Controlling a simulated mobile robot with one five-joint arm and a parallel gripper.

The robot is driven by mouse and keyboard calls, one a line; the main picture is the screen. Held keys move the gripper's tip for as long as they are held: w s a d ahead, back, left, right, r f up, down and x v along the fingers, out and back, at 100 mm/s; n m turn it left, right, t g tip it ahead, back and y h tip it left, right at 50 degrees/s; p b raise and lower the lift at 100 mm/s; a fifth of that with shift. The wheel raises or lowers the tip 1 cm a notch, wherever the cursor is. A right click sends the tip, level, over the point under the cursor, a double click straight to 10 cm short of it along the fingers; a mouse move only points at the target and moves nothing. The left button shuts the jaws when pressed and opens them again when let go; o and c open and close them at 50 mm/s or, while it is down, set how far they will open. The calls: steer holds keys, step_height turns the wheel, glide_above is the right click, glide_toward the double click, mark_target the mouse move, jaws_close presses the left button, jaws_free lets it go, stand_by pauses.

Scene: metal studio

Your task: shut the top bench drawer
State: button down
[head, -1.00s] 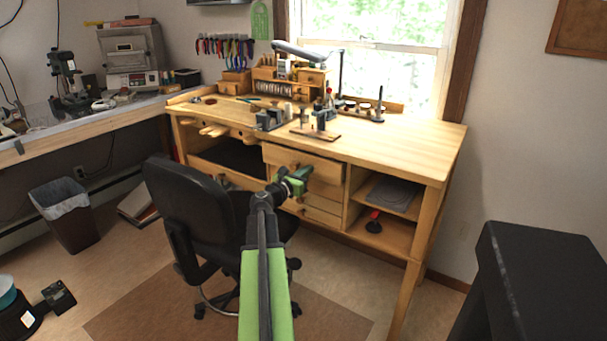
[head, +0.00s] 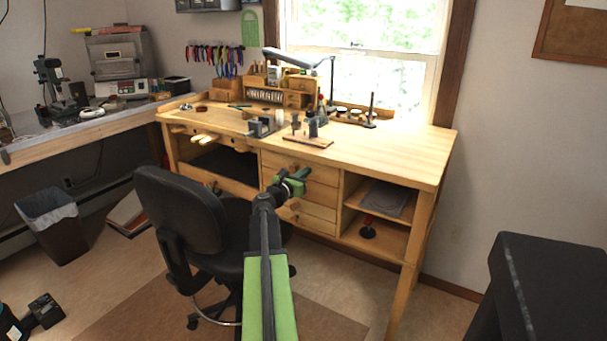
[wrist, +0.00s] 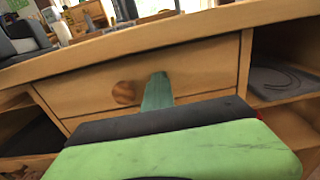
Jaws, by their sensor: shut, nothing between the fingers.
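The top bench drawer (head: 322,174) is a pale wood front just under the bench top. Its face looks level with the bench frame, with no open gap visible above it. In the wrist view the drawer front (wrist: 205,70) fills the middle, with a round wooden knob (wrist: 126,93) on it. My gripper (head: 302,174) is shut and empty, in front of the drawer. In the wrist view its green tip (wrist: 158,88) stands right of the knob, against or very close to the drawer face; exact contact cannot be told.
A black office chair (head: 182,215) stands close to the left of my arm. Open shelves (head: 372,222) lie right of the drawers. A dark stool-like block (head: 545,285) is at the front right. Tools stand on the bench top (head: 390,145).

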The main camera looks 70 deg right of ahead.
steer(key=w+a, duration=0.2)
steer(key=a, duration=1.1)
steer(key=shift+w+a, duration=0.3)
steer(key=shift+a, duration=0.05)
